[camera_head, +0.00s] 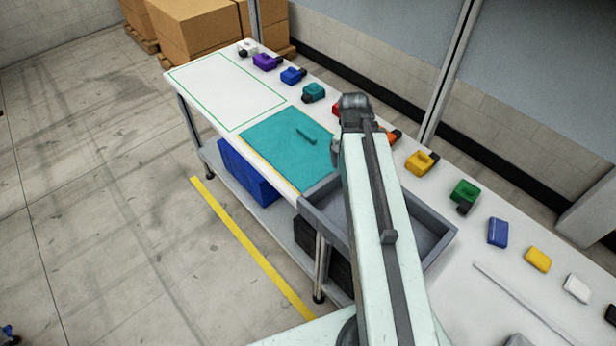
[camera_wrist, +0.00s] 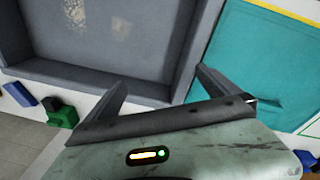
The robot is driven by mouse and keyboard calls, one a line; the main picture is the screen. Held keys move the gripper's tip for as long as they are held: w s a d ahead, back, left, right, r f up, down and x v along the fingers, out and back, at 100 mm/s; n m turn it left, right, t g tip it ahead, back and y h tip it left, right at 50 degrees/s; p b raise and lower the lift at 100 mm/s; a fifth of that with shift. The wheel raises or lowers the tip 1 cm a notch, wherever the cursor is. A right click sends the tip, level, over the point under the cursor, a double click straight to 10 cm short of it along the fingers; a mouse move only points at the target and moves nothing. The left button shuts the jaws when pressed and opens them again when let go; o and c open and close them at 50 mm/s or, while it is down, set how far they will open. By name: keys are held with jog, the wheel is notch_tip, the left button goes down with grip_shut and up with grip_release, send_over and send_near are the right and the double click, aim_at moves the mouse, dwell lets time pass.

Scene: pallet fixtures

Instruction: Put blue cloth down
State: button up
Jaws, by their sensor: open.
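A small blue folded piece (camera_head: 497,232), which looks like the blue cloth, lies flat on the white bench right of the grey tray. It also shows at the left edge of the wrist view (camera_wrist: 20,94). In the wrist view my gripper (camera_wrist: 162,80) is open, with nothing between its fingers. It is over the near rim of the grey tray (camera_wrist: 90,72), beside the teal mat (camera_wrist: 232,52). In the head view my arm hides the fingers and part of the tray.
The tray (camera_head: 432,240) looks empty where visible. The teal mat (camera_head: 275,150) bears a small teal piece (camera_head: 306,136). A green-outlined area (camera_head: 225,90) is clear. Colored blocks, including a green one (camera_head: 464,193), line the back edge. Yellow (camera_head: 538,259) and white (camera_head: 576,288) pieces lie at right.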

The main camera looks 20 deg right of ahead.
jog(key=w+a+n+y, duration=0.1)
jog(key=a+n, duration=0.7)
jog(key=a, duration=1.2)
jog(key=shift+w+a+n, duration=0.25)
jog(key=shift+w+n, duration=0.05)
jog(key=shift+w, duration=0.4)
jog(key=shift+f, duration=0.1)
